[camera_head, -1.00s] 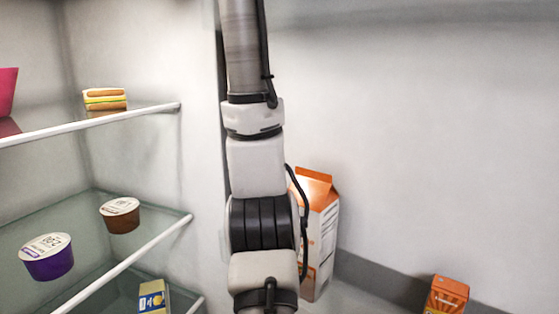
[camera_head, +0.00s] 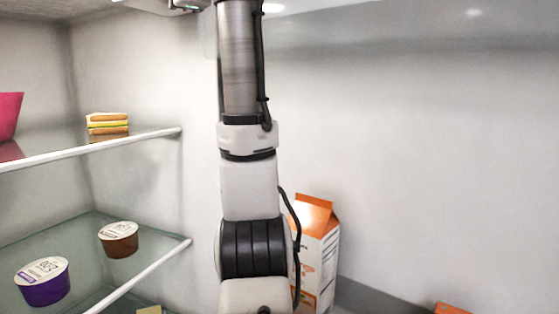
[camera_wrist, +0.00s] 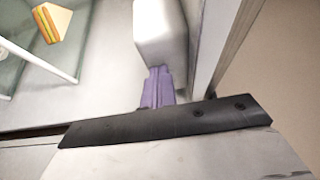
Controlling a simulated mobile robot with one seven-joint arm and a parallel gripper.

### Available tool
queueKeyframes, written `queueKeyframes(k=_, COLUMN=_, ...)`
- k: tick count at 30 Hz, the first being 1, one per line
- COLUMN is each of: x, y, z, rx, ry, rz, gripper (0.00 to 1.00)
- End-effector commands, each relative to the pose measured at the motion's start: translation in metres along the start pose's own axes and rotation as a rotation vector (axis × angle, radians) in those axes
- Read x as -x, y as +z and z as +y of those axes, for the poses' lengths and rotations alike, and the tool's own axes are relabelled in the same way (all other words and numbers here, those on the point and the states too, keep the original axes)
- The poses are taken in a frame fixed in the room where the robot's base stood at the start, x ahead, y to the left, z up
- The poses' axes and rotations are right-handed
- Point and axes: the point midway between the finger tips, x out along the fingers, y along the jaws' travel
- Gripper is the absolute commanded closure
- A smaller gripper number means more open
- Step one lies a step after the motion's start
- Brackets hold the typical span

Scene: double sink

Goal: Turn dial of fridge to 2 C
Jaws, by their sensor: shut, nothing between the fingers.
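In the wrist view, my gripper (camera_wrist: 156,88) has its narrow purple-grey fingers together, with nothing visible between them. The fingertips are at the near end of a white rounded block (camera_wrist: 160,32); I cannot tell whether they touch it. No dial face or temperature marks can be read in either view, so the dial's setting cannot be told. In the head view, my arm rises through the middle and out past the top edge, so the gripper is out of that frame. A pale fixture (camera_head: 186,5) shows at the top edge, only partly in view.
Glass shelves with white front rails (camera_head: 90,148) fill the left side. They hold a sandwich (camera_head: 107,124), a purple cup (camera_head: 42,282), a brown cup (camera_head: 119,240) and a pink container (camera_head: 9,117). An orange-and-white carton (camera_head: 318,245) stands behind my arm.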

Motion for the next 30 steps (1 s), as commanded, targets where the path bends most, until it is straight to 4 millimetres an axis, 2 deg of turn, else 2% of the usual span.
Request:
queueKeyframes(k=8, x=0.000, y=-0.001, z=-0.008, rx=-0.002, ry=0.000, rz=0.002, gripper=1.00)
queueKeyframes(k=20, x=0.005, y=0.006, z=-0.008, rx=-0.001, ry=0.001, rz=0.002, gripper=1.00)
queueKeyframes(k=30, x=0.038, y=-0.012, z=-0.009, rx=-0.001, ry=-0.002, rz=0.002, gripper=1.00)
